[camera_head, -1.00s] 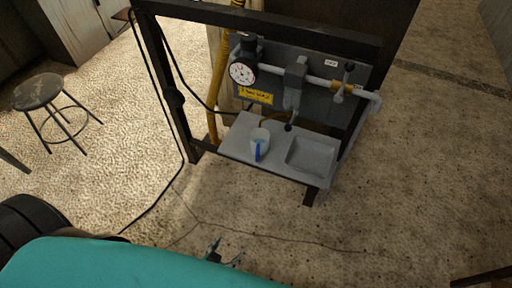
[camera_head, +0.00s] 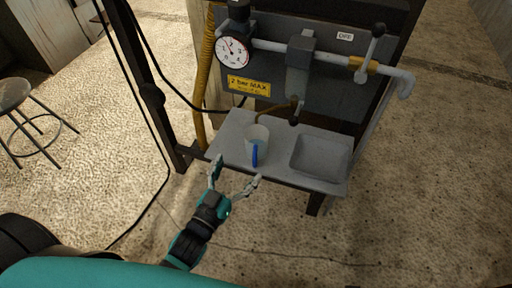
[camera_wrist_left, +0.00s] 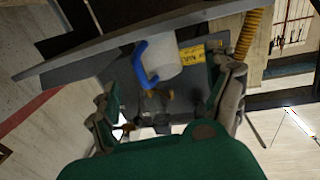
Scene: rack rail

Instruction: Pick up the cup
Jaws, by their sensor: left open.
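The cup (camera_head: 257,138) is pale grey-white with a blue handle. It stands upright on the left part of the grey shelf (camera_head: 228,147), its handle facing me. My left gripper (camera_head: 236,180) is open and empty in front of the shelf's front edge, short of the cup and a little to its left. In the left wrist view the cup (camera_wrist_left: 163,62) shows beyond the open fingers of the left gripper (camera_wrist_left: 172,98), between them and apart from them. My right gripper is not in view.
A square basin (camera_head: 321,156) is set in the shelf right of the cup. Above are a pressure gauge (camera_head: 232,52), a grey pipe with a valve (camera_head: 376,45) and a downward spout (camera_head: 297,105). A dark frame post (camera_head: 150,95) and yellow hose (camera_head: 208,75) stand left. A stool (camera_head: 20,110) is far left.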

